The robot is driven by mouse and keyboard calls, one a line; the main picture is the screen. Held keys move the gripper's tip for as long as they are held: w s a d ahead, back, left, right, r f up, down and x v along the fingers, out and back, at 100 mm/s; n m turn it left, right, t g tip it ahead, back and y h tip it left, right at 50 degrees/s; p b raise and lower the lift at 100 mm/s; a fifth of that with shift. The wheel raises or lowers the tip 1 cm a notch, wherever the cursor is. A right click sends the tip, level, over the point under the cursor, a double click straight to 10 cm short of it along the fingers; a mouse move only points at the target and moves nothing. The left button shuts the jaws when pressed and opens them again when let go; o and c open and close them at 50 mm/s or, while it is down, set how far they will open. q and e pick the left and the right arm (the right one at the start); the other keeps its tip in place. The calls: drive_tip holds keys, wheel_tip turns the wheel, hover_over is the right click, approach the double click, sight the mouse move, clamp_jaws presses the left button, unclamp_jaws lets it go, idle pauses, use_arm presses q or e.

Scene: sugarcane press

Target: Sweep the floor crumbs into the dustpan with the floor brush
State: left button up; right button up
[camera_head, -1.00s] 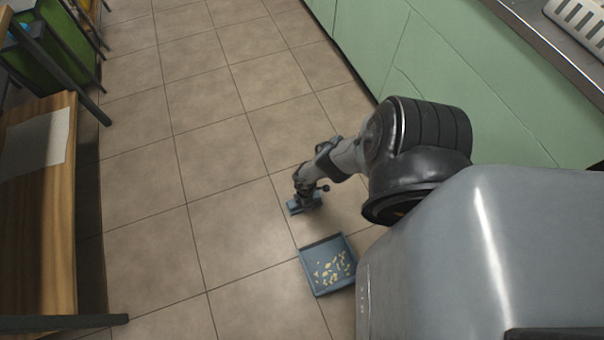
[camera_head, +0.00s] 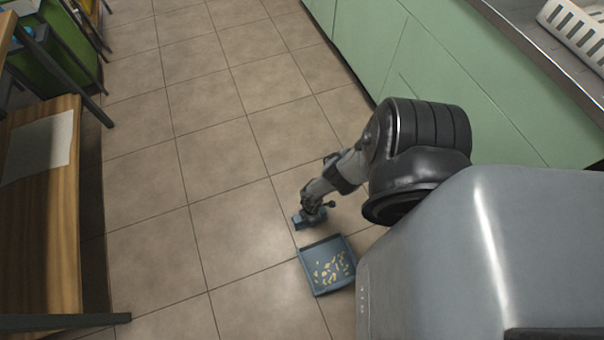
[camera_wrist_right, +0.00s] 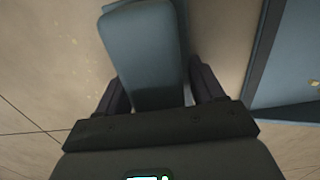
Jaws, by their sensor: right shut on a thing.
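The blue dustpan (camera_head: 312,284) lies on the tiled floor at the lower middle of the head view. Several pale crumbs (camera_head: 333,270) lie inside it. My right gripper (camera_head: 310,214) is low over the floor just beyond the dustpan. It is shut on the blue floor brush (camera_head: 300,221), apart from the dustpan's edge. In the right wrist view the brush (camera_wrist_right: 143,50) sits between the two fingers, and the dustpan (camera_wrist_right: 285,65) is at the right edge. Small pale specks (camera_wrist_right: 92,83) show faintly on the floor left of the brush. My left gripper is not seen.
Green cabinets (camera_head: 440,70) with a counter line the right side. A white basket (camera_head: 575,30) stands on the counter. A wooden table (camera_head: 50,220) with a grey sheet (camera_head: 45,145) is at the left. The floor (camera_head: 190,150) between is clear.

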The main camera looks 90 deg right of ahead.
sight(316, 232)
drive_tip(key=shift+s+a, duration=0.2)
drive_tip(key=shift+a, duration=0.25)
drive_tip(key=shift+s+a+p, duration=0.4)
drive_tip(key=shift+s+a, duration=0.05)
drive_tip(key=shift+a, duration=0.4)
drive_tip(key=shift+s+a+p, duration=0.2)
drive_tip(key=shift+s+a, duration=0.2)
drive_tip(key=shift+a, duration=0.45)
drive_tip(key=shift+s+a+p, duration=0.2)
drive_tip(key=shift+s+a, duration=0.2)
drive_tip(key=shift+a, duration=0.45)
drive_tip(key=shift+d, duration=0.1)
drive_tip(key=shift+r+p, duration=0.8)
wheel_tip(316, 232, up, 8)
drive_tip(key=p, duration=0.8)
drive_tip(key=shift+r, duration=0.2)
drive_tip(key=shift+w, duration=0.1)
